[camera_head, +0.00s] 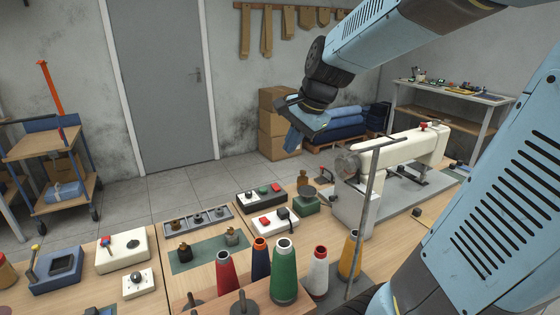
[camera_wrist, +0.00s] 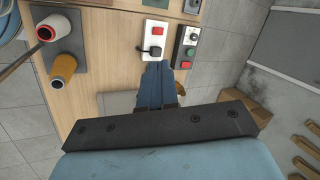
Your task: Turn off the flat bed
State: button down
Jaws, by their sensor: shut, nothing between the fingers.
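A white sewing machine (camera_head: 400,150) with a flat grey bed plate stands at the right of the table in the head view. Left of it is a white switch box (camera_head: 262,227) with a red button and a black part; it also shows in the wrist view (camera_wrist: 147,37). Beside it is a dark box (camera_head: 254,199) with red and green buttons and a knob, also in the wrist view (camera_wrist: 180,58). No frame shows which box belongs to the flat bed. My gripper (camera_head: 291,150) is shut and empty, raised above the table; its blue fingers (camera_wrist: 158,68) point toward the boxes.
Thread cones, including a green one (camera_head: 284,275), and a thin metal post (camera_head: 366,210) stand at the front. A grey tray with small knobs (camera_head: 198,219) and a white box with a red lever (camera_head: 123,251) lie to the left. Cardboard boxes (camera_head: 276,125) stand behind.

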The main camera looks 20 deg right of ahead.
jog(key=s+a+r+n+t+h, duration=0.1)
jog(key=s+n+h, duration=0.1)
jog(key=s+n, duration=1)
jog(key=shift+s+a+h, duration=0.25)
jog(key=shift+s+h, duration=0.05)
jog(key=shift+s, duration=1.2)
jog(key=shift+s+r, duration=0.1)
